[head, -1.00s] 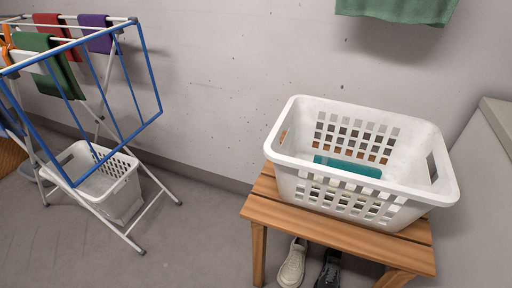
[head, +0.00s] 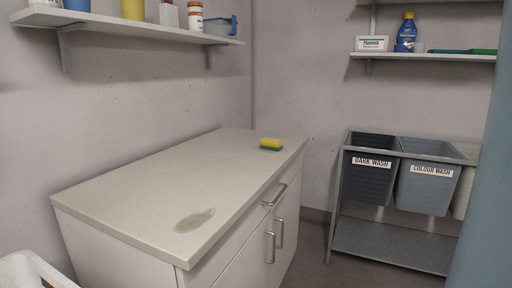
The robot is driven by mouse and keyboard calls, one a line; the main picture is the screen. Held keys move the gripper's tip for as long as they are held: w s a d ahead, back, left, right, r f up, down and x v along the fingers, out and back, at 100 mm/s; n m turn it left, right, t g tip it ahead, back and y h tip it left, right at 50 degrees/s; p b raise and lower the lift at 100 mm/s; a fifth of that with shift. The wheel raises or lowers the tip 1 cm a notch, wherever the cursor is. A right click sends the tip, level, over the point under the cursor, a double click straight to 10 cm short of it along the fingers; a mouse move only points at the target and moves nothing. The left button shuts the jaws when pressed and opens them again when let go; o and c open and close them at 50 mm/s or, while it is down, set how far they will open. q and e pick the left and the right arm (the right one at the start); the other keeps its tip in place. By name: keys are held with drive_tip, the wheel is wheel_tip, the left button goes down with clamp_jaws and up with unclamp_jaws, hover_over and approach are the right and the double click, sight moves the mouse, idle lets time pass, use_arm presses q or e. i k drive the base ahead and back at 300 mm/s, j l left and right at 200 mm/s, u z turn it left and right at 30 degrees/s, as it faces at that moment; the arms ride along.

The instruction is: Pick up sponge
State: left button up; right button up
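A small sponge (head: 271,144), yellow on top with a green underside, lies on the far right part of a white cabinet's countertop (head: 150,185), near its right edge. A grey-brown wet-looking stain (head: 195,220) marks the near part of the countertop. Neither of my grippers shows in the head view.
A white basket corner (head: 30,270) shows at the lower left. Grey bins labelled dark wash (head: 368,178) and colour wash (head: 427,187) stand in a rack at the right. Wall shelves (head: 130,24) hold bottles and boxes. The countertop between stain and sponge is clear.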

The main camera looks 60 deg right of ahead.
sight(268, 143)
drive_tip(key=z, duration=1.9)
drive_tip(key=u, duration=0.35)
drive_tip(key=i+l+u, duration=0.15)
drive_tip(key=u, duration=0.25)
drive_tip(key=i+l+u, duration=0.15)
drive_tip(key=l+u, duration=0.15)
drive_tip(key=u, duration=0.15)
drive_tip(key=i+l+u, duration=0.1)
drive_tip(key=l+u, duration=0.3)
drive_tip(key=j, duration=0.15)
